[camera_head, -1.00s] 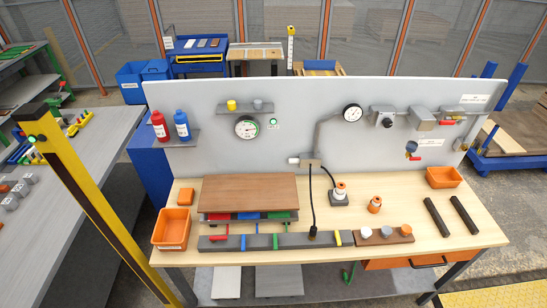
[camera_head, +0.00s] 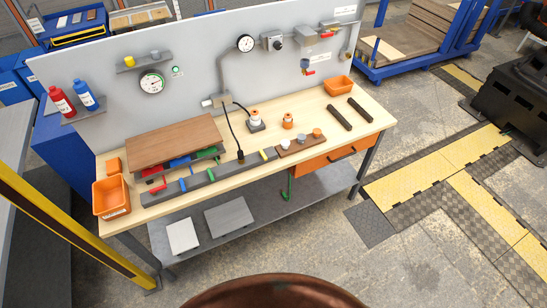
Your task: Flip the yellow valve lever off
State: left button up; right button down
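The yellow valve lever (camera_head: 263,155) is small and sits near the right end of a long grey bar (camera_head: 225,175) along the front of the workbench. It appears to lie across the bar. A red lever (camera_head: 157,187), a blue lever (camera_head: 183,184) and a green lever (camera_head: 210,174) sit further left on the same bar. Neither of my grippers is in view, and nothing touches the yellow lever.
Right of the bar, a brown block (camera_head: 300,144) holds several knobs. A black cable ends at a plug (camera_head: 240,156) left of the yellow lever. A brown board (camera_head: 177,142) lies behind the bar. A rounded brown shape (camera_head: 275,291), unidentified, fills the bottom edge. Floor before the bench looks clear.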

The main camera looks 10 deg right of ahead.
aim_at(262, 153)
jog(key=z, duration=0.95)
jog(key=i, duration=0.65)
jog(key=u, duration=1)
